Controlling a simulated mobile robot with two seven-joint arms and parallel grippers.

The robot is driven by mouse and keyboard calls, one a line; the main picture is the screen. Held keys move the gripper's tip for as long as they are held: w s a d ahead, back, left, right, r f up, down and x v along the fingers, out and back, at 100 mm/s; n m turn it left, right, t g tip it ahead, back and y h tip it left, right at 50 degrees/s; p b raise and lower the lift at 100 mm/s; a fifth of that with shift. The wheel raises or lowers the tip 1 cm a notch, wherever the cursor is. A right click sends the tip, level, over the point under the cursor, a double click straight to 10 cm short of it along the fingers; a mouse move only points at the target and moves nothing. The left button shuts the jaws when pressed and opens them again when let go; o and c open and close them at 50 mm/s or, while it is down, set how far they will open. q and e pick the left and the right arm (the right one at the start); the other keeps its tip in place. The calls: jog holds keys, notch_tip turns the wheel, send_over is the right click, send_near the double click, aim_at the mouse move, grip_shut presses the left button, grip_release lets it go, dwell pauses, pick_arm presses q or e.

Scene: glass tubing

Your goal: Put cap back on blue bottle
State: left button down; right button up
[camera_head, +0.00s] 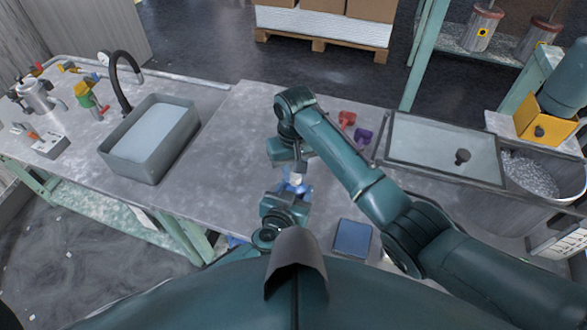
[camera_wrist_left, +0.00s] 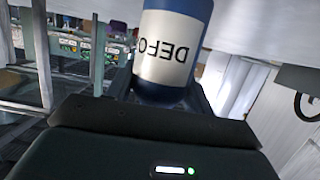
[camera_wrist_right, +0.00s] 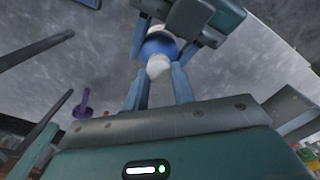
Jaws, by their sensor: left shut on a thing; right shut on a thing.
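The blue bottle (camera_head: 296,187) is upright above the front of the grey worktop, in the middle of the head view. My left gripper (camera_head: 287,203) is shut on it. In the left wrist view the bottle (camera_wrist_left: 172,45) shows a white label with dark letters, and its top is out of frame. My right gripper (camera_wrist_right: 158,72) comes from above and is shut on the white cap (camera_wrist_right: 158,67). In the right wrist view the cap lines up with the bottle (camera_wrist_right: 157,46) below it. I cannot tell whether the cap touches the bottle's mouth.
A grey sink basin (camera_head: 150,138) is left on the worktop (camera_head: 225,150). A red item (camera_head: 346,119) and a purple item (camera_head: 363,135) lie behind my right arm. A blue square item (camera_head: 352,238) is at the front. A lidded glass-topped box (camera_head: 440,145) stands at right.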

jog(key=m, duration=0.2)
jog(key=shift+m, duration=0.4)
jog(key=o, duration=0.9)
jog(key=shift+r, duration=2.3)
jog(key=n, duration=0.1)
jog(key=r+n, duration=0.1)
jog(key=n, duration=0.2)
jog(key=shift+r+n, duration=0.3)
jog(key=shift+r, duration=0.05)
jog(key=n, duration=0.1)
jog(key=r+n, duration=0.1)
jog(key=n, duration=0.2)
jog(key=shift+s+r, duration=0.2)
jog(key=shift+r, duration=0.05)
